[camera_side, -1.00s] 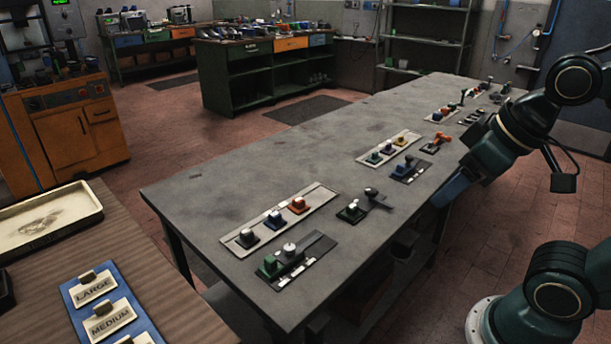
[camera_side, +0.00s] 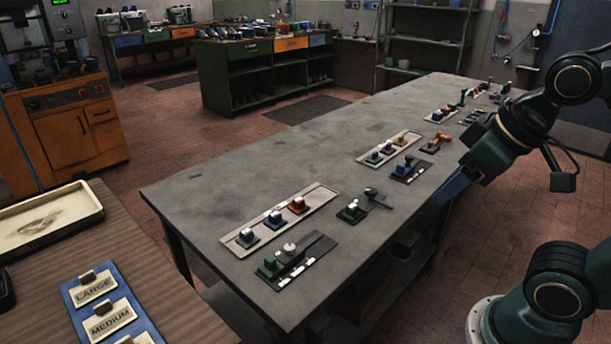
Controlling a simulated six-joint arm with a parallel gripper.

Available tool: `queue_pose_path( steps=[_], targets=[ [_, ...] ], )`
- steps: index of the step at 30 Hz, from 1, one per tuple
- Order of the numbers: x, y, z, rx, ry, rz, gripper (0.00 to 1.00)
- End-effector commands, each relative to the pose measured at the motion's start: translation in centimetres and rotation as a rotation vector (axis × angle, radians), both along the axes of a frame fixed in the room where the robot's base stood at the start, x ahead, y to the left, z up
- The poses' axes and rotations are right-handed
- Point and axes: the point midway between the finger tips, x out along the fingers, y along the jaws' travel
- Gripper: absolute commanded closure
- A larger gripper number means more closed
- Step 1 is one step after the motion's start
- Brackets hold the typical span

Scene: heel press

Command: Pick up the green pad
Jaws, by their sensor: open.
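A green block-like piece (camera_side: 269,267) sits at the front of the table, on a dark plate with a grey knob and a bar beside it. Another small green piece (camera_side: 351,211) with a white top sits further back, next to a dark handle. I cannot tell for sure which of these is the green pad. My gripper (camera_side: 447,196) is at the table's right edge, pointing down and left, with blue fingers. It is open, apart from both green pieces and to their right. No object shows in it; the gap between its fingers is hard to see.
The long grey table (camera_side: 235,200) carries a pale tray (camera_side: 318,198) with grey, blue and orange pieces. A second pale tray (camera_side: 389,147) and more small fixtures stand further back. A wooden bench with a blue label board (camera_side: 95,296) is at left. The table's left side is clear.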

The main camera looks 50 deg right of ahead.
Motion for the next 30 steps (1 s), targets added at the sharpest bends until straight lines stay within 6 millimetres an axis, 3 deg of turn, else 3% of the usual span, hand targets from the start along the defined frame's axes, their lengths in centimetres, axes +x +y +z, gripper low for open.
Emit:
queue_pose_path(
  steps=[5, 11, 21, 30],
  targets=[
    [0.6, 0.1, 0.4, -0.006, 0.009, 0.020, 0.47],
    [2.9, 0.3, 1.6, -0.024, 0.041, 0.097, 0.47],
    [9.6, -0.2, 3.7, -0.063, 0.112, 0.320, 0.47],
    [15.8, -2.1, 3.8, -0.082, 0.161, 0.529, 0.47]
  ],
)
